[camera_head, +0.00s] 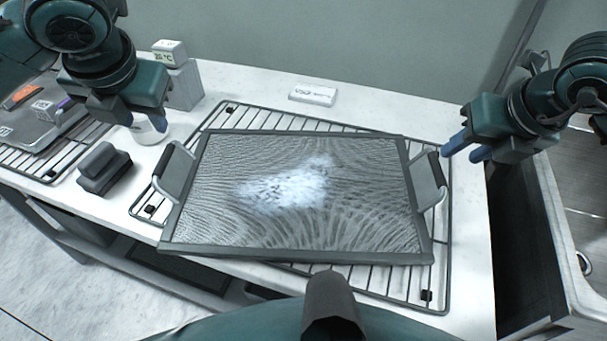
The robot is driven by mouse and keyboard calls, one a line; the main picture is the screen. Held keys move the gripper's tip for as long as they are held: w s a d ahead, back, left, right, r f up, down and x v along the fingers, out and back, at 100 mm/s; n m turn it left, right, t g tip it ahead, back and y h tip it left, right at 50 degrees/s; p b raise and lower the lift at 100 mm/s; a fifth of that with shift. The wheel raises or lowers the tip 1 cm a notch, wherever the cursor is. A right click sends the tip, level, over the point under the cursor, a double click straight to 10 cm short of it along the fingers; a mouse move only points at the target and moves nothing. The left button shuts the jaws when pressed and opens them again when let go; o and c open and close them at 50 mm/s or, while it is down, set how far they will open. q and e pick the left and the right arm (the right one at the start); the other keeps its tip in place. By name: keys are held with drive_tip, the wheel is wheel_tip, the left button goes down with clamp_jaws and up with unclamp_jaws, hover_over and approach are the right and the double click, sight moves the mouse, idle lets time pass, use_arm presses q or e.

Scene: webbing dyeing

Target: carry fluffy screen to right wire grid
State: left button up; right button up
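The fluffy screen (370,205) is a dark-framed rectangular tray with a wavy grey mesh and a white fluffy patch in its middle. It lies slightly askew over the right wire grid (437,290), its front left corner reaching past the grid toward the table's front edge. It has a raised handle at each end, left (174,170) and right (428,181). My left gripper (142,118) is above and left of the left handle, apart from it, with its fingers spread. My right gripper (467,151) is open and empty, just beyond the right handle.
A white cup (150,133) stands below my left gripper. A dark block (104,168) sits left of the screen. Another wire grid (48,168) with a grey tray is at far left. A thermometer box (184,84) and white label block (313,95) stand behind.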

drive_tip(key=v, duration=0.6)
drive_tip(key=shift+f, duration=0.1)
